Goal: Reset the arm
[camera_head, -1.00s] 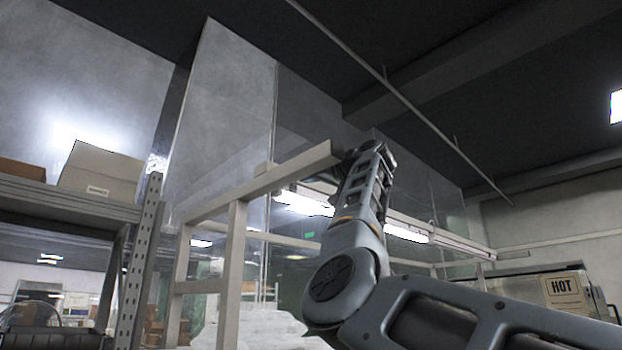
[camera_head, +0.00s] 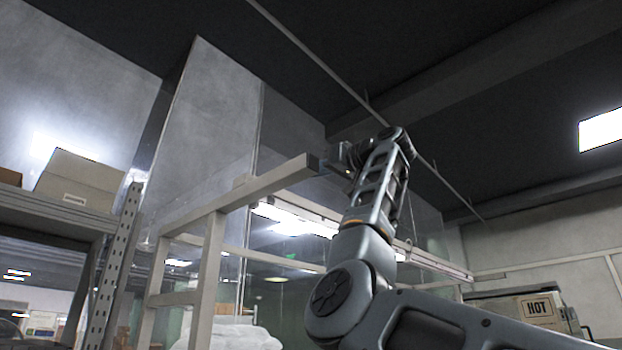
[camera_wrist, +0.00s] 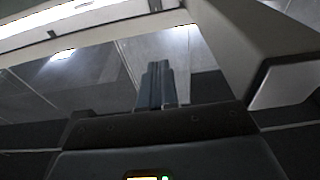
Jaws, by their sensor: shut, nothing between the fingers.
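My arm rises from the lower right in the head view and bends at its top toward the left. My gripper (camera_head: 322,166) is at the end of it, small and partly lost against the end of a beige frame beam. In the wrist view my gripper (camera_wrist: 156,68) shows its two blue-grey fingers side by side, shut with nothing between them. No object is in its grasp.
A beige frame (camera_head: 212,260) stands left of my arm, its top beam (camera_head: 265,185) ending close to my gripper; I cannot tell whether they touch. A metal shelf (camera_head: 50,215) with a cardboard box (camera_head: 80,180) is at left. A box marked HOT (camera_head: 535,308) is at lower right.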

